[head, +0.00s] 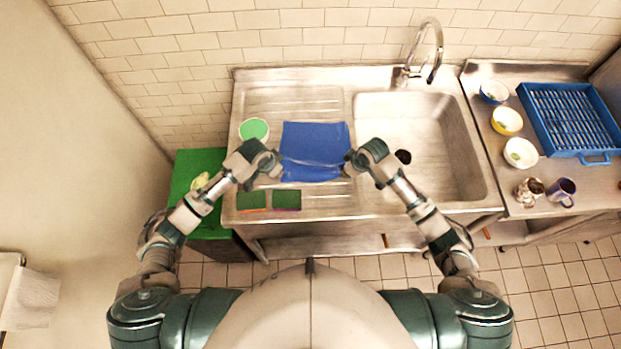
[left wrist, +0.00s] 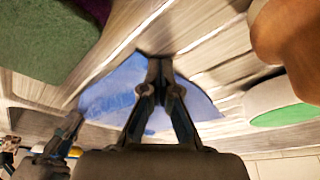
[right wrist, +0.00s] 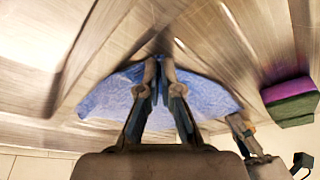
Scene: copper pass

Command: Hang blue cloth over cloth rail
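The blue cloth (head: 315,140) lies spread on the ribbed steel drainboard, left of the sink basin. A crease runs across its nearer part, between my two grippers. My left gripper (head: 277,163) is at the cloth's left edge; in the left wrist view its fingertips (left wrist: 160,68) are together on the cloth (left wrist: 110,88). My right gripper (head: 349,162) is at the right edge; in the right wrist view its fingertips (right wrist: 158,68) are also together on the cloth (right wrist: 110,95). The pinched fabric is partly hidden by the fingers. I cannot clearly make out the cloth rail.
A green-topped round container (head: 254,129) stands behind my left gripper. The sink basin (head: 430,130) and tap (head: 434,50) are to the right. Bowls, mugs and a blue rack (head: 570,118) stand further right.

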